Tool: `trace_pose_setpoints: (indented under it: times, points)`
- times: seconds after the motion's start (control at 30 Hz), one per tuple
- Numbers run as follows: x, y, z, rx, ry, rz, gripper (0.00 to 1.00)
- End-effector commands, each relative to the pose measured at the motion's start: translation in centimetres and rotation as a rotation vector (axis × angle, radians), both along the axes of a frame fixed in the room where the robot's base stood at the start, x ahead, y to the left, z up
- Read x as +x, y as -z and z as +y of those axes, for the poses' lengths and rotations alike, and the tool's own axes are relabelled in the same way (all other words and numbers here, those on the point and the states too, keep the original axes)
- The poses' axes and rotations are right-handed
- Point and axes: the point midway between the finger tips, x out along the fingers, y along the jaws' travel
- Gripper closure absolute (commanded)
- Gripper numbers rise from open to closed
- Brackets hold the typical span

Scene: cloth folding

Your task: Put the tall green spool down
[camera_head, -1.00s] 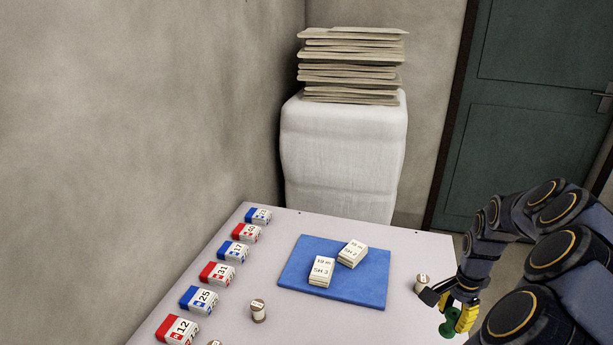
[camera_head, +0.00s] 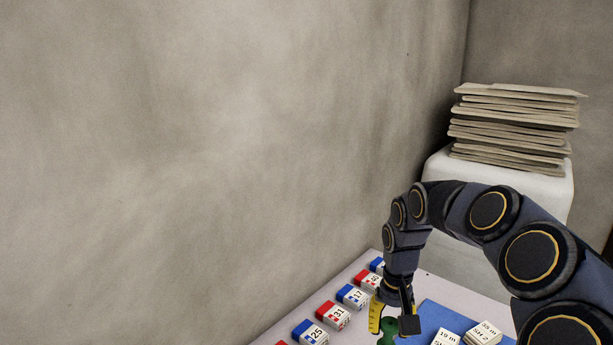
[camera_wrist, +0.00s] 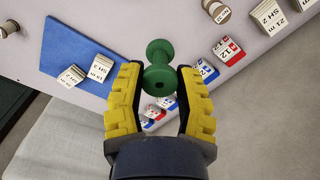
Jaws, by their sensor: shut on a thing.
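The tall green spool (camera_wrist: 159,75) is between the two yellow fingers of my gripper (camera_wrist: 160,88) in the wrist view. My gripper is shut on it, and the spool's flanged ends stick out past the fingertips. In the head view my gripper (camera_head: 391,318) points down over the table, with the green spool (camera_head: 387,332) at its tip. The spool appears above the surface between the row of boxes and the blue mat. The exact gap beneath it cannot be told.
Red and blue numbered boxes (camera_head: 334,316) stand in a row along the table's left side. The blue mat (camera_wrist: 97,45) carries small labelled stacks (camera_head: 483,333). A pale spool (camera_wrist: 216,10) stands near other labelled stacks. A white block (camera_head: 440,163) bearing flat boards (camera_head: 512,120) is behind.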

Motion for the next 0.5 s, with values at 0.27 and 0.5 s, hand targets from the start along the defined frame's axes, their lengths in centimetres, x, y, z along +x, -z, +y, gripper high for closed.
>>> trace_pose_setpoints:
  times: [0.27,0.5]
  points:
    - [0.1,-1.5,5.8,0.005,-0.24,0.005,0.94]
    - [0.1,-1.7,6.1,0.004,-0.256,0.008,0.94]
